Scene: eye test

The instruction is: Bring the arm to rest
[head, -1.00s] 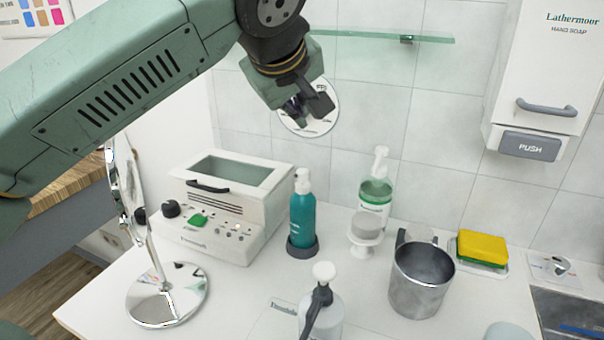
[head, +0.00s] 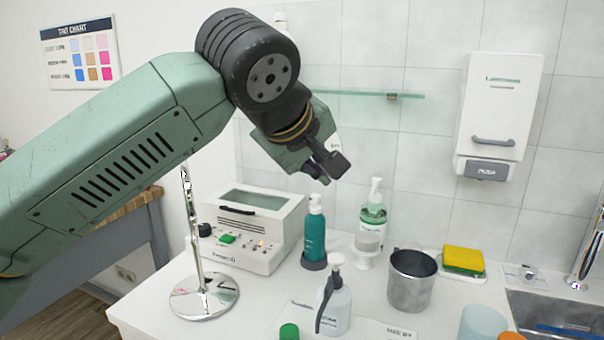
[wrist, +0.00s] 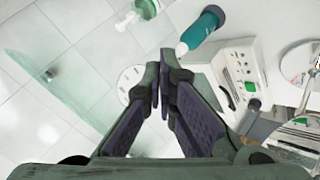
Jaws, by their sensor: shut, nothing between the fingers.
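My gripper (head: 328,168) is shut and empty. It hangs in the air in front of the tiled wall, above the counter (head: 265,305) and the teal pump bottle (head: 315,237). In the wrist view my gripper's dark fingers (wrist: 165,105) converge in the middle with nothing held. My green arm reaches across the left of the head view, bent at a dark joint at upper middle. No contact between my gripper and any object shows.
A white box machine (head: 245,262) and a mirror stand (head: 203,296) are at left. A grey metal mug (head: 411,284), a white pump bottle (head: 334,305) and a yellow sponge (head: 463,258) stand rightward. A glass shelf (head: 370,94) is behind my gripper; a soap dispenser (head: 500,110) hangs right.

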